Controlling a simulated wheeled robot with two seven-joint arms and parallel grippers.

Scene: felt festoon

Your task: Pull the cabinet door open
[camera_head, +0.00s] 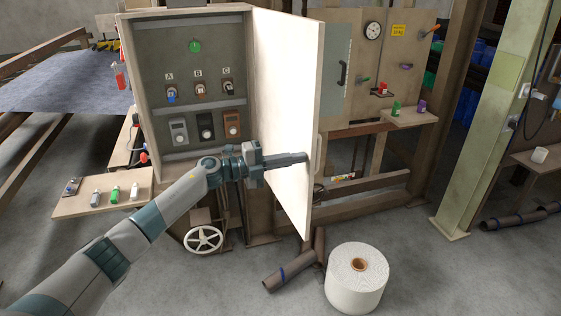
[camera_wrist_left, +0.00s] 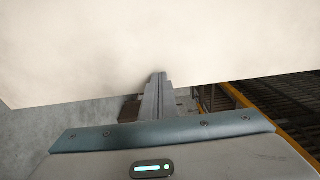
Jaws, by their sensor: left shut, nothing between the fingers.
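The cabinet (camera_head: 188,65) stands with its cream door (camera_head: 287,100) swung wide open on its right side. The door's handle (camera_head: 319,155) is on the outer face near the free edge. My left gripper (camera_head: 304,157) is shut and empty, with its fingers at the inner face of the door near the free edge. In the left wrist view the shut fingers (camera_wrist_left: 157,80) reach the door's pale panel (camera_wrist_left: 150,40); I cannot tell whether they touch it. The handle does not show in that view. My right gripper is not in view.
Inside the cabinet are a green button (camera_head: 195,46), several switches and several meters. A small shelf (camera_head: 104,196) with bottles stands at left. A white roll (camera_head: 356,280) and dark tubes (camera_head: 289,270) lie on the floor below the door. A green post (camera_head: 486,120) stands at right.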

